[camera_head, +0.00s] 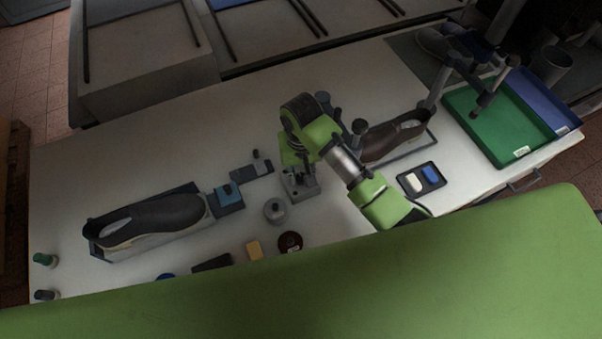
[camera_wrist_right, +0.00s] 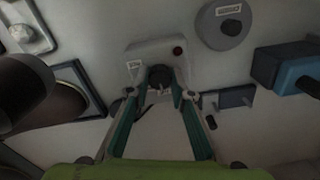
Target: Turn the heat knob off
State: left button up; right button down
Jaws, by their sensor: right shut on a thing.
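The heat knob (camera_wrist_right: 160,75) is a dark round knob on a pale box (camera_wrist_right: 138,52) with a small dark red light and a small label. The fingers of my right gripper (camera_wrist_right: 160,93) are shut on the knob, one on each side, in the right wrist view. In the head view the box (camera_head: 301,192) stands near the table's middle, and my right gripper (camera_head: 297,172) reaches down over it and hides the knob there. The knob's pointer cannot be read. My left gripper is not in view.
A round grey labelled pot (camera_head: 275,211) and a blue-topped block (camera_head: 228,195) stand close to the box. A dark shoe on a last (camera_head: 150,218) lies at left, another (camera_head: 396,136) at right. A green tray (camera_head: 486,125) is at far right.

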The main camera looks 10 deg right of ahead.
aim_at(300, 175)
jog(key=shift+w, duration=0.1)
dwell(0.3)
jog(key=c, duration=1.8)
grip_release()
jog(key=shift+r, duration=0.1)
notch_tip(300, 175, up, 12)
jog(key=shift+f, duration=0.1)
